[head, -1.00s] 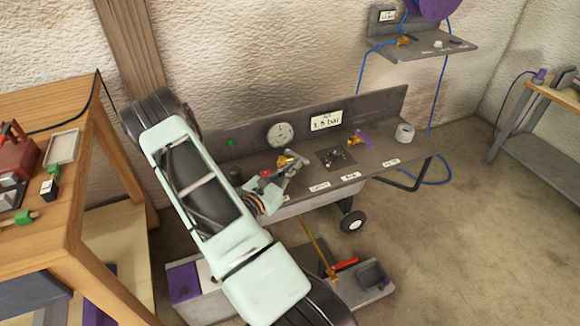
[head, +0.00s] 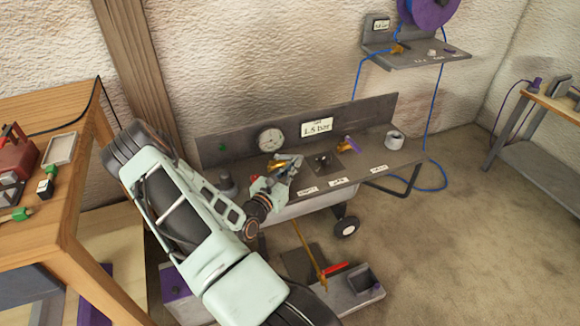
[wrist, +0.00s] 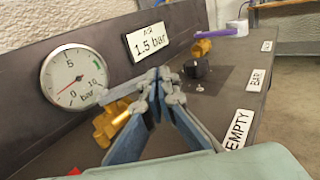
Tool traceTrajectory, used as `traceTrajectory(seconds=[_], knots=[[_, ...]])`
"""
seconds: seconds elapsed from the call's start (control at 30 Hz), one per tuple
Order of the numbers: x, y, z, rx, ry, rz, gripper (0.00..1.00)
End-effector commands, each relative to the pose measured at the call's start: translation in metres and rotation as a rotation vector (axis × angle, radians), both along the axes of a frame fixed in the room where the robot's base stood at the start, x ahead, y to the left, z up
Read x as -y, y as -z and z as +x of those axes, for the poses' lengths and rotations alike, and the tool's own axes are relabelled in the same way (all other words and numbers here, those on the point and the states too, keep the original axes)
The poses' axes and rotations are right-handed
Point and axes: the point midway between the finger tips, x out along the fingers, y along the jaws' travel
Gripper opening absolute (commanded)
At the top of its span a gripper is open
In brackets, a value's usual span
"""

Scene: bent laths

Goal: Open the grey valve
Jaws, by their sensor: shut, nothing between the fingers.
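The grey valve has a brass body (wrist: 112,122) and a pale grey lever (wrist: 122,88); it sits on the bench panel below the gauge. In the head view its brass body (head: 275,167) is partly covered by my gripper (head: 294,162). In the wrist view my gripper (wrist: 158,76) is shut and empty, its fingertips right beside the lever's right end. I cannot tell whether they touch it. The lever slants up to the right in the wrist view.
A round gauge (wrist: 73,77) and a "1.5 bar" sign (wrist: 150,41) stand on the back panel. Right of my gripper are a black knob (wrist: 195,68) and a second brass valve with a purple lever (wrist: 216,34). A wooden table (head: 75,190) stands left.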

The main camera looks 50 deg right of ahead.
Motion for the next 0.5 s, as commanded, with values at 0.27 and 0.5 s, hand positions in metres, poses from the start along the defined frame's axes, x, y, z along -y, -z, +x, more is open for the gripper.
traceTrajectory(seconds=[0.27,0.5], knots=[[0.015,-0.001,0.003,-0.001,-0.001,-0.001,0.0],[0.022,-0.001,0.005,0.0,0.0,-0.001,0.0]])
